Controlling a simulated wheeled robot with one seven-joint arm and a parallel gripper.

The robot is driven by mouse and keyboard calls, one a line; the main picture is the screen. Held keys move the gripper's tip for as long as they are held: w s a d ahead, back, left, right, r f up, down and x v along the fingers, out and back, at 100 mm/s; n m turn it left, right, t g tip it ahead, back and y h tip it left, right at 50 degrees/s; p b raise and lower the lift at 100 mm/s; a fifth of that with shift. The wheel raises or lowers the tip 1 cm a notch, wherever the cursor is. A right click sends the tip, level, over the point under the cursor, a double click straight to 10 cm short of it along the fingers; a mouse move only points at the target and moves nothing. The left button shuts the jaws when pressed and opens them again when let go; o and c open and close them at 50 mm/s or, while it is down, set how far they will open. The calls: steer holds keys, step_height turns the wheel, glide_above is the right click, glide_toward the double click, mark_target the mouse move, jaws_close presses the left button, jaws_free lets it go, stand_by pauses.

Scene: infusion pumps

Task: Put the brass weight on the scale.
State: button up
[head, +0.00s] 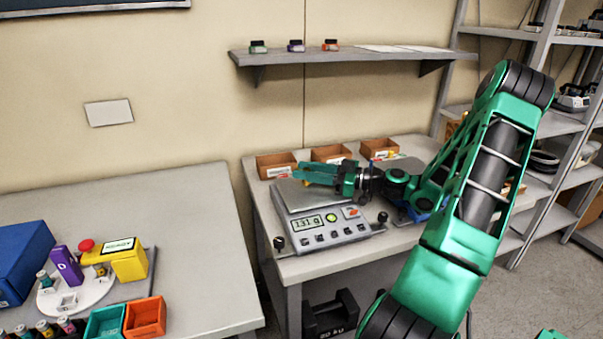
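The scale (335,232) is a grey box with a flat metal pan (295,198), standing near the front left of the right-hand table. Its green display (308,223) appears to read 131 g. My gripper (306,174) is at the back of the pan, with its green fingers pointing left. The fingers are small and seen from the side, so whether they are open or shut is unclear. I cannot make out the brass weight; my gripper and arm cover part of the pan and the table behind.
Several cardboard bins (276,165) line the table's back edge. A wall shelf (350,55) with small jars hangs above. A dark 20 kg weight (331,314) is under the table. The left table (150,210) holds coloured boxes near its front and has free room behind.

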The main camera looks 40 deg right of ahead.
mark_target(331, 187)
steer(key=shift+r, duration=0.1)
steer(key=v, duration=0.7)
steer(key=shift+s+d, duration=0.15)
steer(key=shift+s, duration=0.1)
stand_by(0.4)
